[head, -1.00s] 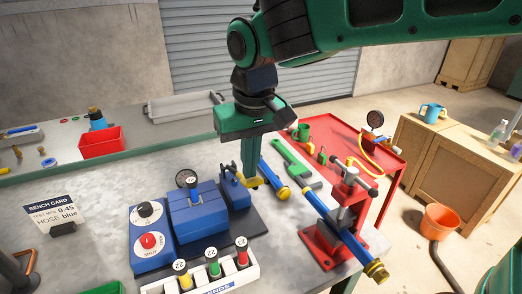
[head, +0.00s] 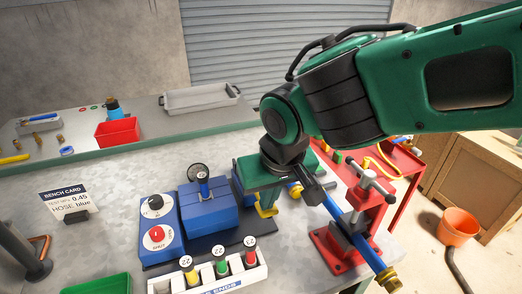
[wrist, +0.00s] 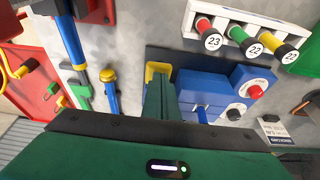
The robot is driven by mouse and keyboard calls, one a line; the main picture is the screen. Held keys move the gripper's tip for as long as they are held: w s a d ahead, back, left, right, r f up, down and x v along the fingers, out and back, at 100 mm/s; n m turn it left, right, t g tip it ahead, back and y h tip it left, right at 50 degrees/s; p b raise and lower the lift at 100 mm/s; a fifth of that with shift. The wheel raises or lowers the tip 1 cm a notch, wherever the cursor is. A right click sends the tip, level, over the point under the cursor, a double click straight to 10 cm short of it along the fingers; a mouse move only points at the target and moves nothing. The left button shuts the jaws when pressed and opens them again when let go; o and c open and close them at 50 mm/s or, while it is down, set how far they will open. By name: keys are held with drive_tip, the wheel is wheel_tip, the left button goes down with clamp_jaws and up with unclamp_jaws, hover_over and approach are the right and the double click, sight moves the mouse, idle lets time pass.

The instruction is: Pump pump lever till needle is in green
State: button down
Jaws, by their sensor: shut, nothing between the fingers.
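The blue pump unit (head: 212,207) stands on a dark base on the bench. A yellow piece (head: 267,211), which looks like the pump lever's end, is low at the fingertips. It also shows in the wrist view (wrist: 158,68) just beyond the shut green fingers (wrist: 160,88). The fingers seem to be against it, but contact is not clear. The rest of the lever is hidden.
A blue control box (head: 158,231) with a black and a red knob stands left of the pump. A white rack (head: 222,276) with numbered hose ends is in front. A red vise (head: 345,235) holding a blue hose is close on the right.

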drive_tip(key=shift+s+d+f, duration=0.15)
drive_tip(key=shift+s+f, duration=0.2)
drive_tip(key=shift+f, duration=0.15)
drive_tip(key=r, duration=0.2)
drive_tip(key=w+r, duration=0.1)
drive_tip(key=r, duration=0.1)
drive_tip(key=shift+a+r, duration=0.2)
drive_tip(key=shift+r, duration=0.05)
drive_tip(key=s+v, duration=0.1)
drive_tip(key=v, duration=0.9)
drive_tip(key=shift+d, duration=0.3)
drive_tip(key=shift+s+f, duration=0.15)
drive_tip(key=w+a+r+g+h, duration=0.1)
drive_tip(key=w+a+r, duration=0.3)
drive_tip(key=w+r, duration=0.5)
drive_tip(key=shift+w+g, duration=0.3)
drive_tip(key=shift+g, duration=0.6)
drive_tip(key=shift+f, duration=0.1)
wheel_tip(320, 180, down, 13)
drive_tip(key=s, duration=0.1)
drive_tip(key=shift+d, duration=0.15)
